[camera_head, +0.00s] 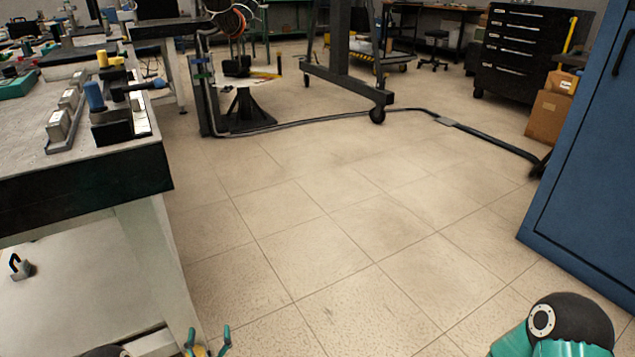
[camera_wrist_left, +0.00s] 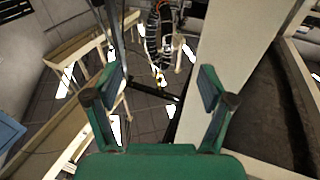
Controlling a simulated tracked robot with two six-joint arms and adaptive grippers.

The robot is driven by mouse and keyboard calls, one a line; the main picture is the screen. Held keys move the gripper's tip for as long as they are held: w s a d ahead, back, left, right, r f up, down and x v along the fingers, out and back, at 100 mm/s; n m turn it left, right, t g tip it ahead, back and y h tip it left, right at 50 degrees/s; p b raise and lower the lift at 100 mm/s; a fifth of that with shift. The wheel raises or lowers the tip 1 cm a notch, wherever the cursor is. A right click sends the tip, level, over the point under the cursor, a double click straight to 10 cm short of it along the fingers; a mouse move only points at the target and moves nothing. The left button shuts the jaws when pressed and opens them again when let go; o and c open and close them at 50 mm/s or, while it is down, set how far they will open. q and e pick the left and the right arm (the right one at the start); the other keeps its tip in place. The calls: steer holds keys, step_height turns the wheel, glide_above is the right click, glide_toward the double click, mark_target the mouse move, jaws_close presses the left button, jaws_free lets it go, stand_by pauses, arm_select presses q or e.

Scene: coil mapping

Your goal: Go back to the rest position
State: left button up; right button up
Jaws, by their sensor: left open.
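My left gripper (camera_head: 207,342) shows at the bottom edge of the head view, low beside the workbench leg. Its two green fingers point up and stand apart with nothing between them. In the left wrist view the gripper (camera_wrist_left: 160,95) is also open and empty, with dark pads on both fingers. A pale upright panel or post stands close behind its right finger there. At the bottom right of the head view a green and black part of my right arm (camera_head: 565,325) shows. My right gripper is not visible.
A workbench (camera_head: 80,190) with tools on top stands at the left. A blue cabinet (camera_head: 590,170) stands at the right. A black cable (camera_head: 350,115) crosses the floor ahead, near a wheeled stand (camera_head: 345,75). Cardboard boxes (camera_head: 548,117) and a black drawer cabinet (camera_head: 520,55) are beyond. The tiled floor between is clear.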

arm_select(q)
steer(key=s+d+r+m+g+h+p, duration=0.1)
steer(key=s+d+r+g+h, duration=0.15)
steer(key=d, duration=0.35)
steer(key=s+d+r+m+g+h+p, duration=0.1)
steer(key=d+r+g+h, duration=0.1)
steer(key=d+g, duration=0.25)
steer(key=s+d+f+n+g+h, duration=0.15)
steer(key=s+g, duration=0.25)
steer(key=s, duration=0.4)
steer(key=s+d+f+g, duration=0.2)
steer(key=s+d+g, duration=0.1)
steer(key=s, duration=0.5)
steer(key=s+d+f+n+g+h, duration=0.15)
steer(key=s+g, duration=0.25)
steer(key=s, duration=0.4)
step_height(320, 180, up, 37)
steer(key=p, duration=3.8)
steer(key=shift+s+d+r+m+p, duration=0.15)
steer(key=shift+s+d+m+p, duration=0.15)
steer(key=shift+p, duration=0.1)
arm_select(e)
step_height(320, 180, up, 42)
arm_select(q)
steer(key=shift+y, duration=0.25)
